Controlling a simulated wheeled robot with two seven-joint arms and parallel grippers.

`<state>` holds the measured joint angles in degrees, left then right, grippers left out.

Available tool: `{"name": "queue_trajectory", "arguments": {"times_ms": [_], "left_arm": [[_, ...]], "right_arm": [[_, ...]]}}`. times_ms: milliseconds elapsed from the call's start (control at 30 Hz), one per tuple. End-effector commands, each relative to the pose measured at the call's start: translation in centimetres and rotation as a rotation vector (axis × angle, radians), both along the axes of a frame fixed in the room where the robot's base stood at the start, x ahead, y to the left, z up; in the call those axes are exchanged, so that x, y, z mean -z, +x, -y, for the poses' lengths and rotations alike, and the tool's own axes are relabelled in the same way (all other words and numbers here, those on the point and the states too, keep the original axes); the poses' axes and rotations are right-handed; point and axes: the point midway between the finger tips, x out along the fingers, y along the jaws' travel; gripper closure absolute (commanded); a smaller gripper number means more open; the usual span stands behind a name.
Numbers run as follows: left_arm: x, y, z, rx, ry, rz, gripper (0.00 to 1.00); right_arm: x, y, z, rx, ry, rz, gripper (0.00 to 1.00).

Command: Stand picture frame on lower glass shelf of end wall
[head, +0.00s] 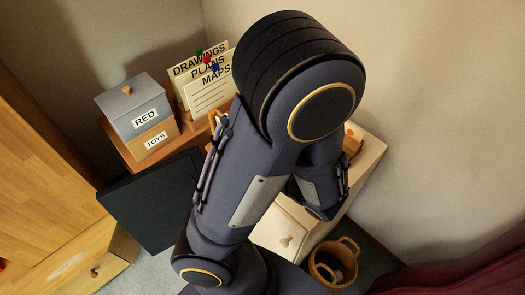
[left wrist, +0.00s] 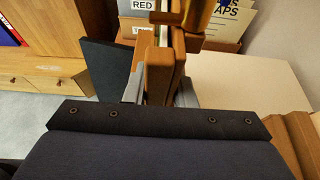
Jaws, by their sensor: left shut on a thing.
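My left gripper (left wrist: 160,88) shows in the left wrist view with its two grey fingers on either side of a brown wooden piece. It is shut on this piece, which looks like the picture frame (left wrist: 160,68) seen nearly edge-on. Its face cannot be made out. In the head view my arm fills the middle and hides the gripper and most of what it holds. No glass shelf can be made out in either view. My right gripper is not in view.
A wooden unit holds a grey-lidded box labelled RED (head: 138,108) and cards reading DRAWINGS, PLANS, MAPS (head: 205,80). A dark panel (head: 150,205) stands before it. A cream cabinet (head: 285,228) and a wicker basket (head: 335,262) are at right. The cabinet top (left wrist: 250,82) looks largely clear.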

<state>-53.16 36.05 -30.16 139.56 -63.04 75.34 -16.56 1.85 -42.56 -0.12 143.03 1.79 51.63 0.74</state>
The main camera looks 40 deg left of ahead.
Motion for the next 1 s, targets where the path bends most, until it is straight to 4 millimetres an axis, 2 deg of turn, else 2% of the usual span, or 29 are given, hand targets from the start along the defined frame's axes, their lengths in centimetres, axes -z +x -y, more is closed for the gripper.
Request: {"name": "queue_trajectory", "arguments": {"times_ms": [133, 300, 433, 567, 833, 1000], "left_arm": [[-0.4, -0.4, 0.9, 0.004, 0.002, 0.004, 1.0], [-0.5, 0.8, 3.3, 0.003, 0.004, 0.005, 1.0], [-0.5, 1.7, 3.9, 0.0, 0.004, -0.001, 1.0], [0.4, 3.4, 2.5, -0.004, 0.006, -0.003, 1.0], [3.2, 8.2, -1.7, -0.003, 0.007, -0.003, 1.0], [6.4, 10.2, -3.3, 0.0, 0.007, -0.005, 1.0]], "right_arm": [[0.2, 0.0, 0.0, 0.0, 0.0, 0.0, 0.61], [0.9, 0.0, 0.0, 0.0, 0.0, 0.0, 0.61], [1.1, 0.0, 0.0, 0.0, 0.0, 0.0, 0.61], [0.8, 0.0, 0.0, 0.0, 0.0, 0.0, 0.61], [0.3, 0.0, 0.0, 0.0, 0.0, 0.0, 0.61], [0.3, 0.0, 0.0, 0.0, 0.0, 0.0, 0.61]]}}
